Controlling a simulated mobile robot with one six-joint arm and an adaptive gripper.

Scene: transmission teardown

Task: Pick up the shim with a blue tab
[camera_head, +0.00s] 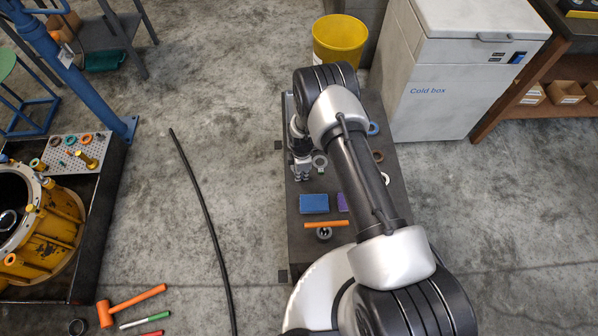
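My gripper (301,174) points down over the left part of the dark bench top (303,262). Its fingers are too small to tell open from shut. A pale grey ring (320,161) lies just right of it, with a small green spot at its lower edge. Right of my arm lie a blue ring (373,129), a brown ring (378,156) and a pale ring (385,178). I cannot make out which of these, if any, is the shim with a blue tab. My arm hides the middle of the bench top.
A blue block (314,204), a purple piece (343,203), an orange bar (326,224) and a dark round part (324,234) lie nearer on the bench. A yellow bin (339,40) and white cold box (450,85) stand behind. A black cable (203,205) crosses the floor.

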